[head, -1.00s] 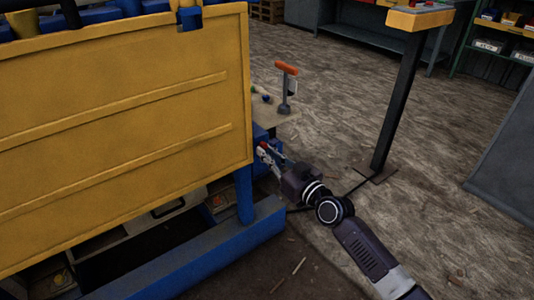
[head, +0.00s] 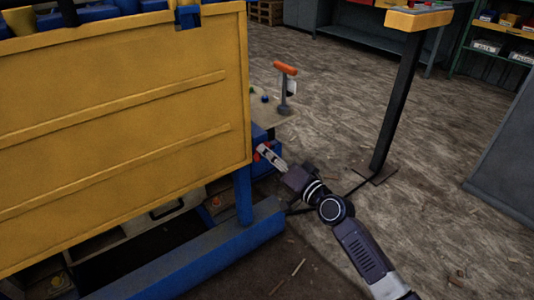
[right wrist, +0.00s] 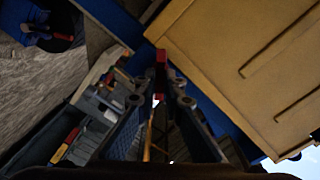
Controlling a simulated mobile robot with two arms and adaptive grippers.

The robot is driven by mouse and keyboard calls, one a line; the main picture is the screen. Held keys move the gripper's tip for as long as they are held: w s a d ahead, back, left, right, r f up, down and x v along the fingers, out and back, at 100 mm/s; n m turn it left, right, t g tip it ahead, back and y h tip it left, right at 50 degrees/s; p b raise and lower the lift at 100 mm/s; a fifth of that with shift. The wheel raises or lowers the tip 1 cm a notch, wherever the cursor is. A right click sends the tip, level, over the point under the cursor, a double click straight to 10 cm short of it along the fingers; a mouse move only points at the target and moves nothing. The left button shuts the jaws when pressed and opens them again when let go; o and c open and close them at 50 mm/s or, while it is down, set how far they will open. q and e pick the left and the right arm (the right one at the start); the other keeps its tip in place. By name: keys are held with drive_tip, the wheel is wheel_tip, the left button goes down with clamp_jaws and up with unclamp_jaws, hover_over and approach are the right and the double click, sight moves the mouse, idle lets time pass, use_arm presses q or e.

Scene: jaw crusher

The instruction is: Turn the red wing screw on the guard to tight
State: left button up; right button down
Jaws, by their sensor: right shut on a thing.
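The yellow guard panel (head: 120,110) fills the left of the head view and the upper right of the right wrist view (right wrist: 235,60). Beside its right edge, the red wing screw (head: 258,150) shows as small red bits at my right gripper's fingertips. My right gripper (head: 264,151) is shut on it, with its arm coming in from the lower right. In the right wrist view, red parts of the screw (right wrist: 161,57) show between and beyond the fingertips (right wrist: 160,98). The fingers hide much of the screw, so its angle cannot be told. My left gripper is out of view.
A blue frame beam (head: 215,255) runs below the guard. An orange-handled lever (head: 285,85) stands on a small ledge behind my gripper. A dark post (head: 395,105) with a yellow top stands to the right. Open floor lies between them.

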drive_tip(key=shift+f+m+p, duration=0.15)
drive_tip(key=shift+m+p, duration=0.1)
drive_tip(key=shift+m, duration=1.65)
drive_tip(key=shift+f+m+p, duration=0.1)
drive_tip(key=shift+m+p, duration=0.15)
drive_tip(key=shift+m, duration=1.65)
drive_tip(key=shift+d, duration=0.1)
drive_tip(key=c, duration=2)
unclamp_jaws()
drive_tip(key=shift+c, duration=0.2)
drive_tip(key=v, duration=1.2)
